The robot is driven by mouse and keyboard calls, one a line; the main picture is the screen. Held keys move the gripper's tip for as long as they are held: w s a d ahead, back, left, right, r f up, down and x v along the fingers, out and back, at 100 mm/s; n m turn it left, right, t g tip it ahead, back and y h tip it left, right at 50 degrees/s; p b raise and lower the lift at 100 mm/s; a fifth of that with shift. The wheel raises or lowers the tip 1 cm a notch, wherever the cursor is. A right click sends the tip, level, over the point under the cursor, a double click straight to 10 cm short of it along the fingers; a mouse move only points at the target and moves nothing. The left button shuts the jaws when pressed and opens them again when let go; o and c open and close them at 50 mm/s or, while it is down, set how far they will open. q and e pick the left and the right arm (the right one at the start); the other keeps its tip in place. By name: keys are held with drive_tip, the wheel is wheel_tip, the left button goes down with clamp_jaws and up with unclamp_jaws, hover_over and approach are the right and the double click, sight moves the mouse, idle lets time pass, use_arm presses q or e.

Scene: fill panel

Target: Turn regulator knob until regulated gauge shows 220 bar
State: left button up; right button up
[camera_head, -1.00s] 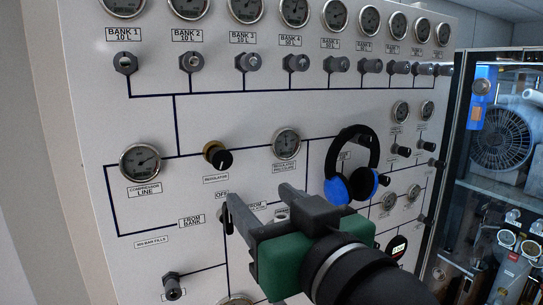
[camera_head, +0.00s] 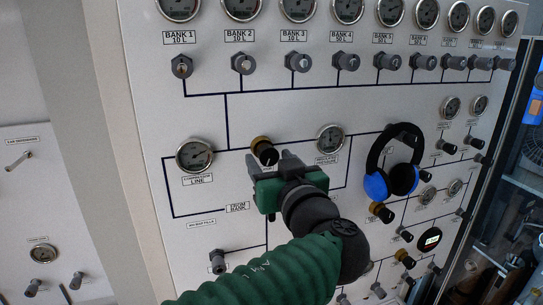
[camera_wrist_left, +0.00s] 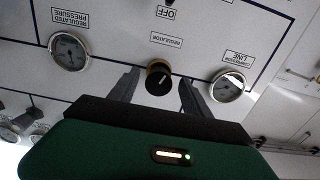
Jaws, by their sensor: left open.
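The regulator knob (camera_head: 265,151) is black with a brass-coloured collar, on the white panel (camera_head: 285,107). In the left wrist view the knob (camera_wrist_left: 159,79) lies between the two fingertips, with a gap on each side. My left gripper (camera_head: 275,160) is open, just below and in front of the knob in the head view. The regulated pressure gauge (camera_head: 330,138) is right of the knob; it also shows at left in the left wrist view (camera_wrist_left: 69,50), upside down. Its reading is too small to tell. My right gripper is not in view.
Blue and black ear defenders (camera_head: 392,166) hang on the panel to the right. The compressor line gauge (camera_head: 195,154) is left of the knob. Bank gauges and valve knobs line the top. Another panel (camera_head: 33,200) stands at far left.

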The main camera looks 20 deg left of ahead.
use_arm(q)
drive_tip(key=shift+d, duration=0.15)
drive_tip(key=c, duration=0.7)
clamp_jaws()
drive_tip(key=shift+f+m+b, duration=0.2)
drive_tip(key=shift+m+b, duration=0.2)
drive_tip(key=shift+b, duration=0.3)
drive_tip(key=shift+m+b, duration=0.9)
drive_tip(key=shift+b, duration=0.35)
drive_tip(key=shift+m+b, duration=0.95)
drive_tip(key=shift+m, duration=0.05)
drive_tip(key=shift+r+m+b, duration=0.2)
drive_tip(key=shift+m+b, duration=0.3)
drive_tip(key=shift+m, duration=0.3)
